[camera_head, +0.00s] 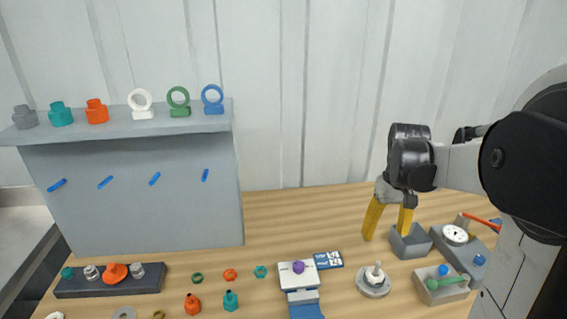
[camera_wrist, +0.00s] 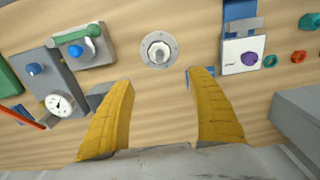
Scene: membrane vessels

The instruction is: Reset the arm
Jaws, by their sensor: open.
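My gripper (camera_head: 389,221) has two yellow fingers pointing down, spread apart with nothing between them. It hangs above the right part of the wooden table, by a small grey open box (camera_head: 411,242). In the wrist view the fingers of my gripper (camera_wrist: 165,90) stand wide apart over bare wood, and the grey box is partly hidden behind the left finger. My arm comes in from the right side of the head view.
A round metal fitting (camera_head: 373,282), a tray with a green-handled part (camera_head: 441,285) and a dial gauge (camera_head: 455,235) stand close by. A grey shelf (camera_head: 140,190) with rings and caps fills the left. Table between shelf and gripper is clear towards the back.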

